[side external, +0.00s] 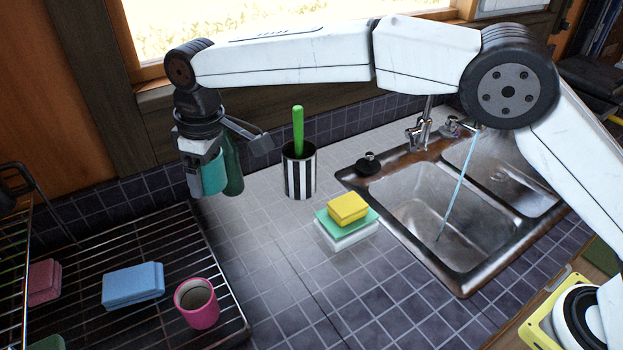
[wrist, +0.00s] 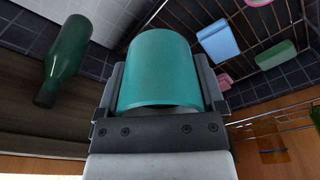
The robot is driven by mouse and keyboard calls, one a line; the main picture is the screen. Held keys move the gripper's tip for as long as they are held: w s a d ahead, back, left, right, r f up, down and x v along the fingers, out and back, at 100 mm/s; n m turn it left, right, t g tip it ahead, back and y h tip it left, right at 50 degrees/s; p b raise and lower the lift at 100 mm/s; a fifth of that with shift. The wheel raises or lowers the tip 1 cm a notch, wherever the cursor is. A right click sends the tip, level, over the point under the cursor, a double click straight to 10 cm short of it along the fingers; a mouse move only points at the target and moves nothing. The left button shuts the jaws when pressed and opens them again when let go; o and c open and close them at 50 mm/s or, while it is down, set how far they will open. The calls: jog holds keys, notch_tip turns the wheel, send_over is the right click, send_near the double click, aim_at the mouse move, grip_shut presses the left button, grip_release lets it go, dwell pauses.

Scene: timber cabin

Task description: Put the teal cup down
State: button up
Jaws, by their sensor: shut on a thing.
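The teal cup (side external: 213,174) is held in my gripper (side external: 208,182) at the left of the side external view, in front of a dark green bottle (side external: 232,165). In the wrist view the teal cup (wrist: 160,68) sits between both fingers of my gripper (wrist: 165,90), which are shut on it. The cup appears raised above the tiled counter, near the back end of the drying rack. The bottle (wrist: 63,60) also shows at the left of the wrist view, apart from the cup. The cup's far side is hidden.
The drying rack (side external: 118,325) holds a pink cup (side external: 197,302), a blue block (side external: 133,285) and a dark pink block (side external: 43,281). A striped holder (side external: 299,172) and stacked sponges (side external: 347,208) stand between rack and sink (side external: 410,212). Tiled counter (side external: 262,265) is clear between rack and sponges.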

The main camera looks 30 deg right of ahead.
jog(key=n, duration=0.2)
send_over(190, 278)
jog(key=f, duration=0.1)
jog(key=shift+d+f, duration=0.2)
jog(key=shift+f, duration=5.45)
jog(key=shift+f, duration=1.85)
jog(key=shift+f, duration=0.15)
jog(key=o, duration=1)
jog(key=shift+o, duration=0.2)
notch_tip(190, 278, up, 12)
jog(key=d, duration=0.1)
jog(key=shift+s+d, duration=0.15)
jog(key=shift+s, duration=0.25)
